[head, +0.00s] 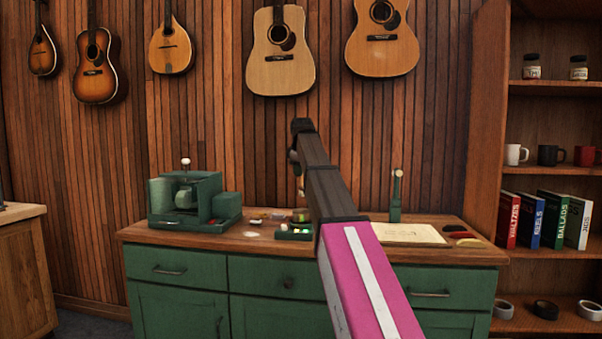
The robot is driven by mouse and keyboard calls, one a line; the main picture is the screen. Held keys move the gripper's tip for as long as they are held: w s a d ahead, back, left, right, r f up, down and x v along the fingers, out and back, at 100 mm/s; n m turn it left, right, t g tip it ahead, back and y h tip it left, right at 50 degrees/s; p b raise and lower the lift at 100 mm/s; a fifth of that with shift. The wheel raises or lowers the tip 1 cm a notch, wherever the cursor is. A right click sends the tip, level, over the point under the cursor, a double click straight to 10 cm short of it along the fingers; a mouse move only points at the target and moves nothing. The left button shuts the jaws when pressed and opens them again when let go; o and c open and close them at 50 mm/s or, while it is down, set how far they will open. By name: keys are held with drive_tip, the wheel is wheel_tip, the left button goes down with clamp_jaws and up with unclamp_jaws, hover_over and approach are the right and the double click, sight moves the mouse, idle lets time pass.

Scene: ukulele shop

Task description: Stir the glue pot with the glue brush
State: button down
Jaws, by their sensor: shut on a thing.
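My arm reaches up from the lower right and hides most of my gripper (295,156), of which only a dark sliver shows left of the arm's far end. A greenish pot (190,193), which looks like the glue pot, sits in a green stand (163,205) at the left of the green cabinet's wooden top. A pale round knob (185,162) shows above it. My gripper is to the right of the pot and apart from it.
The wooden top (165,236) also holds a small green tray (294,233), small coloured pieces, a green upright holder (396,207) and a paper sheet (408,234). Guitars hang above. A shelf (550,92) with mugs and books stands right.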

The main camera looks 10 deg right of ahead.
wheel_tip(320, 180, down, 11)
drive_tip(key=shift+f, duration=0.15)
idle(1.4)
drive_tip(key=shift+s, duration=0.1)
idle(0.4)
